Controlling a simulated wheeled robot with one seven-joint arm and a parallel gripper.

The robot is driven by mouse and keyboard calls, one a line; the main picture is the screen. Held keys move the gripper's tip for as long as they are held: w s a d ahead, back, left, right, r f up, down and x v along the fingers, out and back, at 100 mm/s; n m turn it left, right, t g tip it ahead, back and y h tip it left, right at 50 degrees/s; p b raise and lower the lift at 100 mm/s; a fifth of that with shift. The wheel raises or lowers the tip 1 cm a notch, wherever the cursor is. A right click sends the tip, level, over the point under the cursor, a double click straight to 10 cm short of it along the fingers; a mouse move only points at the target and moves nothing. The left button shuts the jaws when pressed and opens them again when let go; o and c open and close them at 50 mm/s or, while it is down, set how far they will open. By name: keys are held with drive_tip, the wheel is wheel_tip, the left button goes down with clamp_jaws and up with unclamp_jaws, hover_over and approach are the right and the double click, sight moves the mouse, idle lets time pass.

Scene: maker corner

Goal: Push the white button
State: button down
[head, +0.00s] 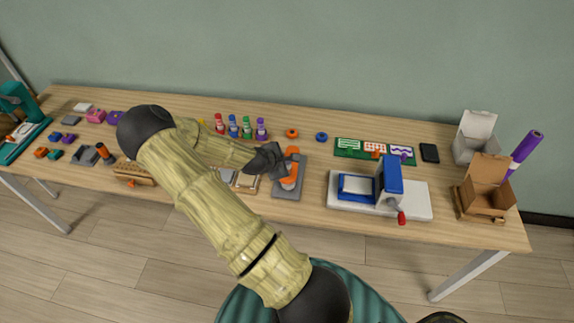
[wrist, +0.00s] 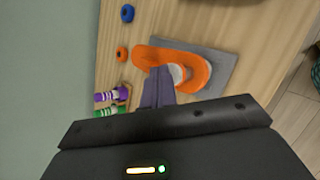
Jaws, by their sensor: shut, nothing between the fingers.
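The white button (wrist: 178,75) shows in the wrist view as a pale round part set against an orange lever-like device (wrist: 199,70) on a grey base plate (wrist: 222,58). In the head view the orange device (head: 294,162) stands on its grey plate (head: 286,192) near the middle of the table, with a pale part (head: 288,184) low on it. My gripper (wrist: 158,72) is shut and empty, its fingertips close to the white button and the orange body. I cannot tell whether they touch. In the head view my gripper (head: 280,160) is just left of the orange device.
A blue-and-white press (head: 388,185) with a red handle stands right of the device. Several coloured bottles (head: 233,127) and orange (head: 292,133) and blue (head: 322,137) rings lie behind. Open boxes (head: 487,188) stand at the right end. My arm crosses the table's left-centre.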

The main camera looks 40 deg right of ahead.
drive_tip(key=shift+f, duration=0.25)
drive_tip(key=shift+r, duration=0.1)
idle(0.4)
drive_tip(key=shift+r+p, duration=0.75)
drive_tip(key=shift+r, duration=0.15)
drive_tip(key=shift+r+p, duration=2.1)
drive_tip(key=shift+r, duration=0.5)
drive_tip(key=shift+f, duration=0.1)
